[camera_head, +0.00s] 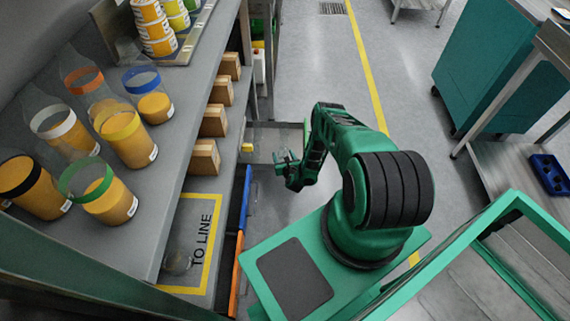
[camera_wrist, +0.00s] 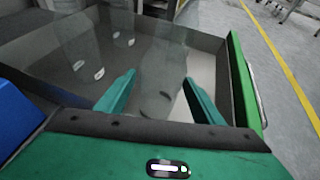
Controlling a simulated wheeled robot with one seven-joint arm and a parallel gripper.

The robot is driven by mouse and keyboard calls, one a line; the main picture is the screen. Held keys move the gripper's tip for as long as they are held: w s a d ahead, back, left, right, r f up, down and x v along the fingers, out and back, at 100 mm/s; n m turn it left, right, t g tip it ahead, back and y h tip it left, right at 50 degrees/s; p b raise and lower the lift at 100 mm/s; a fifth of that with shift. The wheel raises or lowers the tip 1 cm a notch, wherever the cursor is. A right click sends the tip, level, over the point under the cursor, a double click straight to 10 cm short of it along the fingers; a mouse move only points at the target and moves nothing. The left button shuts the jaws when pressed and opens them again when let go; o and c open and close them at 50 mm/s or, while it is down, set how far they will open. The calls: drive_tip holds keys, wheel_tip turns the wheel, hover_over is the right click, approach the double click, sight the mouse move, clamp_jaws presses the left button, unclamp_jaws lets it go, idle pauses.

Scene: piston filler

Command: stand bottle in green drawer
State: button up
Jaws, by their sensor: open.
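In the wrist view the green drawer (camera_wrist: 241,85) stands open, with grey inner walls and its green front at the right. Clear bottles (camera_wrist: 75,38) with small white labels stand inside it, toward the far left. My gripper (camera_wrist: 160,88) is open, its two teal fingers spread over the drawer. A faint clear shape with dark curved marks (camera_wrist: 165,94) shows between the fingers; I cannot tell if it is a bottle standing in the drawer. In the head view my gripper (camera_head: 287,170) is beside the shelf unit, near the pulled-out drawer (camera_head: 270,140).
Orange-filled bottles with coloured collars (camera_head: 128,138) stand on the shelf top (camera_head: 190,120). Cardboard boxes (camera_head: 214,121) sit below. Blue (camera_head: 244,197) and orange (camera_head: 236,275) drawer fronts are nearer. A teal cabinet (camera_head: 497,70) stands right; the floor (camera_head: 315,60) between is clear.

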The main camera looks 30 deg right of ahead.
drive_tip(key=v, duration=0.8)
drive_tip(key=shift+s, duration=0.4)
drive_tip(key=shift+a, duration=0.15)
